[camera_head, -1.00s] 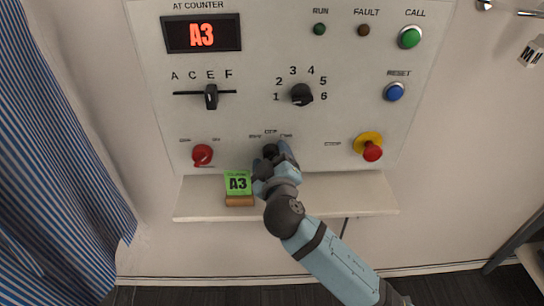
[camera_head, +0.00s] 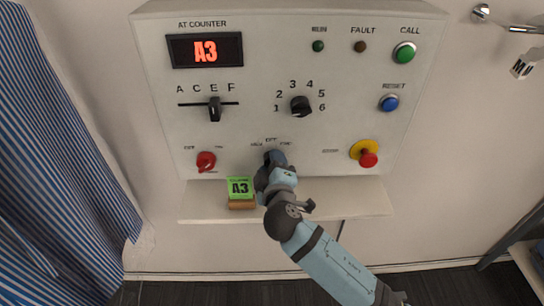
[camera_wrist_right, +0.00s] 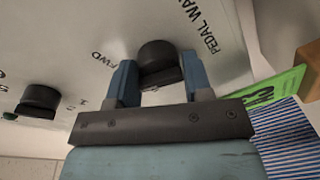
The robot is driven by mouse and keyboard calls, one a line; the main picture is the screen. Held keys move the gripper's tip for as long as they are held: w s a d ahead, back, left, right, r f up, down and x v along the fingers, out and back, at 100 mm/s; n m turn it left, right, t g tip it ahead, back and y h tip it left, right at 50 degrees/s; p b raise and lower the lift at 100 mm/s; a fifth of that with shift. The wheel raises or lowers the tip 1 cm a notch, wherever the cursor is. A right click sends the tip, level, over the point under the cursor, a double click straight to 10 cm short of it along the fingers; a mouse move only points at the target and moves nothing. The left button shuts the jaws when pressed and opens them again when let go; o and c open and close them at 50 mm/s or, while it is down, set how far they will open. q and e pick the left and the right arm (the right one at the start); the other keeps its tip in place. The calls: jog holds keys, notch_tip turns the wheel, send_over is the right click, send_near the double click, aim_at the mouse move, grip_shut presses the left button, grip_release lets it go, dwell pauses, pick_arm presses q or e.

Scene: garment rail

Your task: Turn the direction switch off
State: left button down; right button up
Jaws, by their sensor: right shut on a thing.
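The direction switch is a black round knob (camera_wrist_right: 158,57), low on the grey control panel (camera_head: 230,130), with "OFF" printed above it and "FWD" to one side. In the head view my right gripper covers most of it, so its pointer direction is hard to tell. My right gripper (camera_head: 274,160) reaches up from below to the panel. In the right wrist view its two blue fingers (camera_wrist_right: 160,80) sit on either side of the knob, shut on it. My left gripper is not in view.
Nearby are a red switch (camera_head: 206,161), a red stop button on yellow (camera_head: 367,158), a numbered dial (camera_head: 300,106) and a slider (camera_head: 214,110). A green A3 card (camera_head: 240,187) stands on the shelf (camera_head: 350,202) below. A striped curtain (camera_head: 60,170) hangs left.

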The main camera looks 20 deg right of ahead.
jog(key=shift+w+r+n+p, duration=0.1)
jog(key=shift+r+n+p, duration=0.35)
jog(key=shift+n+p, duration=0.6)
jog(key=shift+d+f+n+p, duration=0.1)
jog(key=shift+n+p, duration=0.6)
jog(key=shift+n, duration=0.05)
jog(key=o, duration=0.9)
jog(key=shift+c, duration=0.2)
jog(key=shift+f, duration=0.15)
